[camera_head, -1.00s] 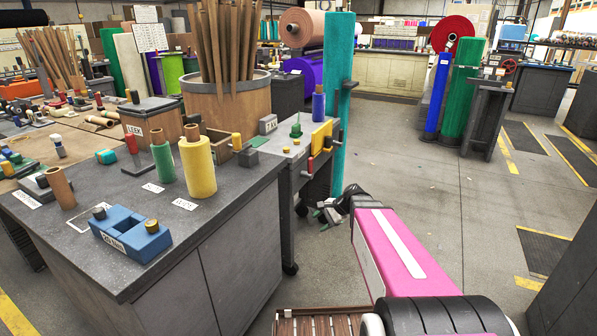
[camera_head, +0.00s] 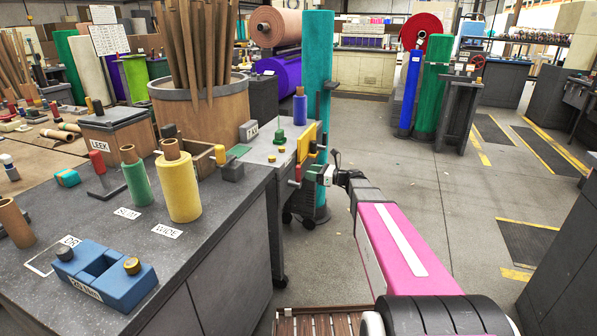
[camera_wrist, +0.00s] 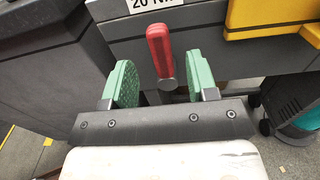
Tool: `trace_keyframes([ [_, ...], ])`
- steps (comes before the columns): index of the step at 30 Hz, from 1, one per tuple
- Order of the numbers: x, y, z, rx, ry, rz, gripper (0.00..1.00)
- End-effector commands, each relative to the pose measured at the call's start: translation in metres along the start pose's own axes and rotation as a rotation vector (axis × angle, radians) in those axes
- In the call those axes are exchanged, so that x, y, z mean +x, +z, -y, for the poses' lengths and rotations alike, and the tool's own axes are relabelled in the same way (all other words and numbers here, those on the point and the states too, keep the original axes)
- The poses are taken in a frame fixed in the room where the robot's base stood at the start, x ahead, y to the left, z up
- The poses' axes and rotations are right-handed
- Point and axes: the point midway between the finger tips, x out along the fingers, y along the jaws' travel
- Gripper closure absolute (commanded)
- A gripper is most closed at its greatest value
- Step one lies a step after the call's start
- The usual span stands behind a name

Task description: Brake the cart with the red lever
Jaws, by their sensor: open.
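The red lever (camera_wrist: 159,48) stands upright on the dark front of the grey cart (camera_wrist: 100,38) in the wrist view. My gripper (camera_wrist: 160,80) is open, with one green finger pad on each side of the lever and a gap to both. In the head view the cart (camera_head: 262,160) stands beyond the dark counter, on casters. The red lever (camera_head: 298,173) shows small on its right side, with my gripper (camera_head: 317,173) right beside it. The lever's lower end is partly hidden by my gripper in the wrist view.
A teal roll (camera_head: 317,80) stands behind the cart. The dark counter (camera_head: 215,225) on the left bears a blue block, spools and another red-handled lever (camera_head: 97,160).

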Motion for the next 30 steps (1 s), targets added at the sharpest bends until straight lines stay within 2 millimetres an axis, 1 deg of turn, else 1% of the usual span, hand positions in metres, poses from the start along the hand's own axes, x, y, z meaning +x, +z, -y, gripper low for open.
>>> trace_keyframes([
  [1,0.011,0.000,0.000,-0.001,0.003,0.000,0.47],
  [3,0.023,-0.001,0.001,-0.001,0.003,0.000,0.47],
  [6,0.038,-0.001,0.000,-0.001,0.002,-0.001,0.47],
  [10,0.053,-0.001,0.000,-0.002,0.001,-0.002,0.47],
  [15,0.061,-0.001,0.000,-0.002,0.001,-0.002,0.47],
  [23,0.062,0.000,0.000,-0.002,0.000,-0.002,0.47],
  [24,0.062,0.000,0.000,-0.002,0.000,-0.002,0.53],
  [26,0.062,0.000,0.000,-0.002,0.000,-0.002,0.73],
  [27,0.062,0.000,0.000,-0.002,0.000,-0.002,0.86],
  [28,0.062,0.000,0.000,-0.002,0.000,-0.002,0.96],
  [29,0.062,0.000,0.000,-0.002,0.000,-0.002,1.00],
  [30,0.062,0.000,0.000,-0.001,0.000,-0.002,1.00],
])
